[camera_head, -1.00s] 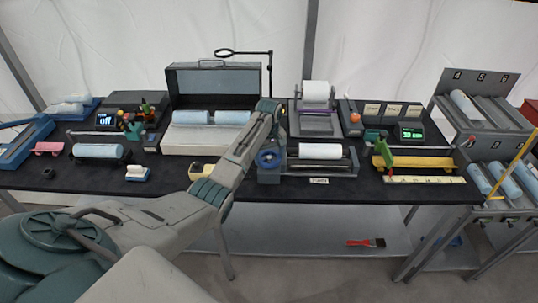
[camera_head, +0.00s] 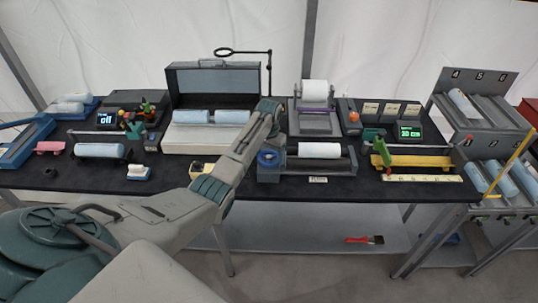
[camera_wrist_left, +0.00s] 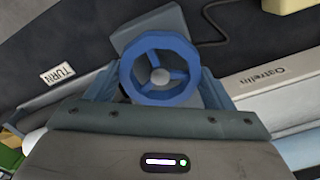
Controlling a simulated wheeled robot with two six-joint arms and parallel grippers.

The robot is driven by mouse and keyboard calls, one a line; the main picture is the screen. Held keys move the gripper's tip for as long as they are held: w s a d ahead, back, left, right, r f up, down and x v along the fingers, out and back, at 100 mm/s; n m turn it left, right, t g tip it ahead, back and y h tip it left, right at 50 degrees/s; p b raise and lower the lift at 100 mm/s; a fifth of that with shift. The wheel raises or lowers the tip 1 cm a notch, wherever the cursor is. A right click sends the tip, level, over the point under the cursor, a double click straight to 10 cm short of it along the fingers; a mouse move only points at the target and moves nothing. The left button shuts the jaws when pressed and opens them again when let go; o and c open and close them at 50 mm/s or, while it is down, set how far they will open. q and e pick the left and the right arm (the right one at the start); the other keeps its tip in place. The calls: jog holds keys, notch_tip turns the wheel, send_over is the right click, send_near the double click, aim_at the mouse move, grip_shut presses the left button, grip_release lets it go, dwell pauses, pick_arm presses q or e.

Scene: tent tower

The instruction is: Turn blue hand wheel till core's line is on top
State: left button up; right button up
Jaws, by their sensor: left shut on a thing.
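The blue hand wheel (camera_head: 268,157) sits at the left end of a dark roller stand (camera_head: 306,172) on the bench. The white core (camera_head: 319,150) lies level on the stand. I cannot make out a line on it. My right gripper is out of view.
A "TURN" label (camera_wrist_left: 58,75) is near the wheel. The grey case (camera_head: 212,133) with blue rolls stands behind my arm at left. A purple-barred stand (camera_head: 315,122) is behind the core. A yellow rail (camera_head: 424,162) lies at right. The bench front is mostly clear.

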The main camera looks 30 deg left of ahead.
aim_at(269, 156)
pick_arm(q)
jog(key=m, duration=0.4)
jog(key=shift+w+r, duration=0.1)
jog(key=shift+r, duration=0.05)
jog(key=shift+m, duration=0.4)
jog(key=o, duration=1)
notch_tip(269, 156, up, 11)
jog(key=b, duration=0.4)
